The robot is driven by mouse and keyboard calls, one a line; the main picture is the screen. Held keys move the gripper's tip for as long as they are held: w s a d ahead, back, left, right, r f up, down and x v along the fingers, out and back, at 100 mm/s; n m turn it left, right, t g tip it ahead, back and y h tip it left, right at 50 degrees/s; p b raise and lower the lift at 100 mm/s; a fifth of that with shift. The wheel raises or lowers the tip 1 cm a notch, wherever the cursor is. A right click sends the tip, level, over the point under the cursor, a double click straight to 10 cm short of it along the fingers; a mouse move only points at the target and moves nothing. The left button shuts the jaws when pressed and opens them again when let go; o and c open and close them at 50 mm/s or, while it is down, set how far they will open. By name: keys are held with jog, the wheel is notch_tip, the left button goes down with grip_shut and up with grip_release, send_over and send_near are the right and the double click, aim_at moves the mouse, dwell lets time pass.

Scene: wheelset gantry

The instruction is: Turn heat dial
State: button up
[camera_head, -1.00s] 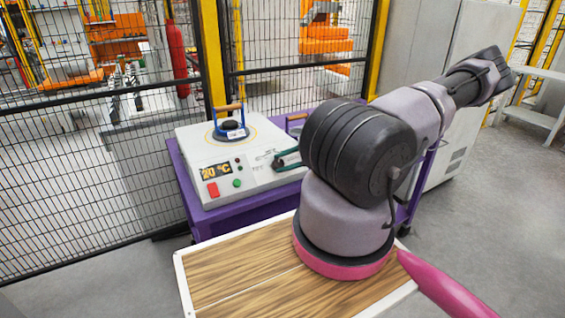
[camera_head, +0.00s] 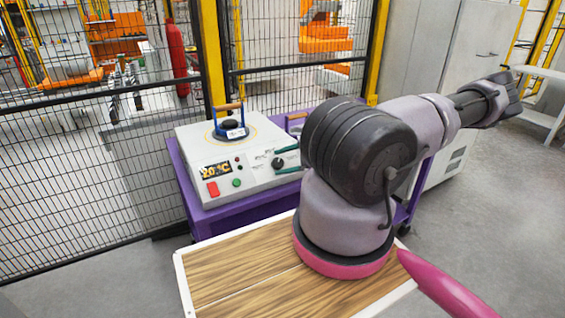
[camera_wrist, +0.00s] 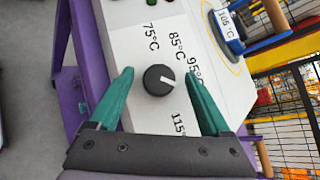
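The heat dial (camera_head: 278,163) is a small black round knob on the sloped front of a white heater box (camera_head: 258,183). In the wrist view the dial (camera_wrist: 159,80) has a white mark pointing right and slightly down. Labels 75, 85, 95 and 115 °C surround it; my right finger covers part of the scale. My gripper (camera_wrist: 160,76) has teal fingers spread either side of the dial, with a gap on each side. The fingers also show in the head view (camera_head: 287,160). The heater's display (camera_head: 216,170) reads 20 °C.
A blue ring-shaped piece with a wooden handle (camera_head: 230,130) sits on the heater top; its tag reads 105 °C in the wrist view. A red button (camera_head: 213,189) and a green button (camera_head: 236,183) are on the front. The purple cart (camera_head: 215,220) stands against a mesh fence (camera_head: 90,180).

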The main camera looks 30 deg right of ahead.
jog(key=shift+d, duration=0.1)
jog(key=v, duration=1)
jog(key=shift+s+d, duration=0.15)
jog(key=shift+s, duration=0.15)
jog(key=shift+r, duration=0.15)
